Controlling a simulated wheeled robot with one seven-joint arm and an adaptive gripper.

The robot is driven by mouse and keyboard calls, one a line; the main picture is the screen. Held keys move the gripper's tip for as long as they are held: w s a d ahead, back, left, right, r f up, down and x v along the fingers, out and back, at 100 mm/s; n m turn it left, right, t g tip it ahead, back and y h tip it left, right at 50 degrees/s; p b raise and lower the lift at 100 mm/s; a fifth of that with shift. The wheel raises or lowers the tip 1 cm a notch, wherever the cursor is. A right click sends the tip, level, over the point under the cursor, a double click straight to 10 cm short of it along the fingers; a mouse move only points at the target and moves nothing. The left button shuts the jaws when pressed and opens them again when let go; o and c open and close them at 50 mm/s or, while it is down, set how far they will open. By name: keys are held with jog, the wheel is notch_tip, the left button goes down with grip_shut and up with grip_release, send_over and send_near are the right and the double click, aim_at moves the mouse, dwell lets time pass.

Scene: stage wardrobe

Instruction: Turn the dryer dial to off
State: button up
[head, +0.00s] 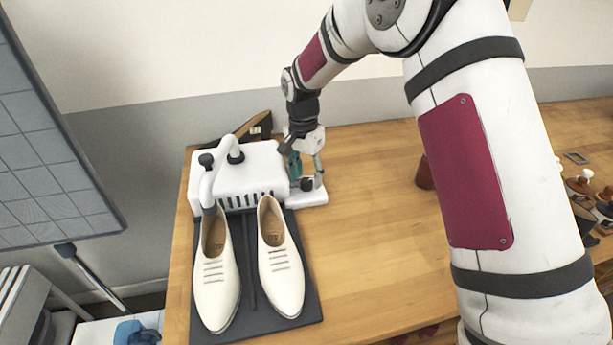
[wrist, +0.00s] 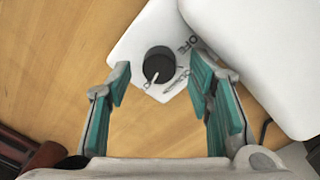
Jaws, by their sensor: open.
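The dryer (head: 240,175) is a white box with curved tubes, at the back left of the wooden table. Its dial (wrist: 158,66) is a round black knob with a white pointer line, on a white plate (wrist: 190,50) with printed lettering. In the wrist view the pointer aims down and slightly left; the lettering is only partly readable. The dial also shows in the head view (head: 307,184). My gripper (head: 306,177) is over the dial plate, pointing down. In the wrist view its teal-padded fingers (wrist: 163,92) are open, one on each side of the dial, not visibly touching it.
Two cream shoes (head: 281,262) stand on a dark mat (head: 262,322) in front of the dryer. A reddish-brown cup (head: 425,174) stands to the right, partly behind my arm. Several small items lie at the far right. The table's middle is clear.

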jog(key=shift+f, duration=0.5)
grip_shut()
